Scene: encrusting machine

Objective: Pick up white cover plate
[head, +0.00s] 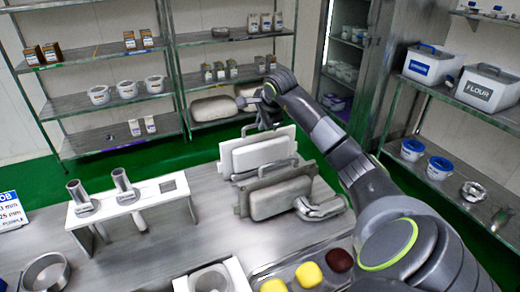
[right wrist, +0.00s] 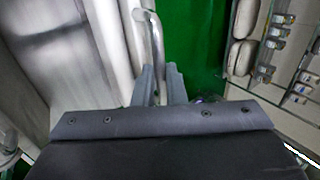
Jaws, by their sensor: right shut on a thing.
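The white cover plate (head: 258,153) stands upright on the steel table, behind a grey plate (head: 280,197) with metal handles. My right gripper (head: 266,121) is at the top of the white plate. In the right wrist view, my right gripper (right wrist: 160,82) is shut on the metal bar handle (right wrist: 155,45) along the edge of the white plate (right wrist: 112,40). The lower part of the white plate is partly hidden behind the grey plate. My left gripper is not in view.
The steel table (head: 150,250) also bears a white stand (head: 130,205) with two metal cylinders, a metal ring (head: 45,273) and a tray (head: 262,274) with yellow and dark red pieces. Shelves (head: 105,85) stand behind, across a green floor. Another shelf with flour bins (head: 485,88) stands at right.

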